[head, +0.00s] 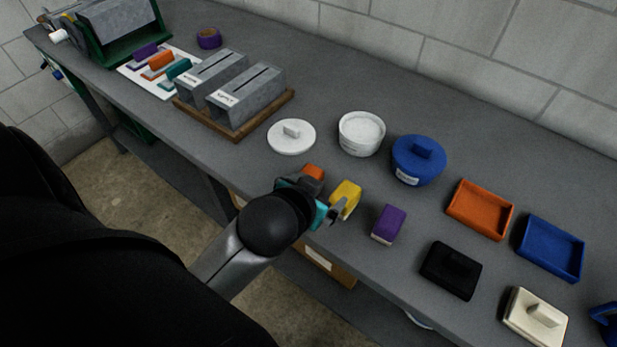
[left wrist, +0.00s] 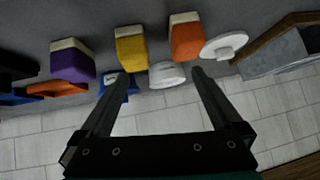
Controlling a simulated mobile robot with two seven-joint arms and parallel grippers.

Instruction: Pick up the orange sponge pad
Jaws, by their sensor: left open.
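The orange sponge pad (head: 314,172) stands on the grey workbench, partly hidden behind my left gripper in the head view. In the left wrist view the pad (left wrist: 187,40) is an orange block with a pale layer on one end. My left gripper (head: 326,198) is open and empty over the bench's front part, close to the orange and yellow pads. In the left wrist view its two fingers (left wrist: 157,76) are spread, and the orange pad shows beyond the tips, nearer the right finger. My right gripper is not in view.
A yellow pad (head: 346,196) and a purple pad (head: 388,224) stand to the right along the front edge. Behind are a white lid (head: 291,137), a white tub (head: 361,134) and a blue lidded pot (head: 418,160). An orange tray (head: 480,209) lies farther right.

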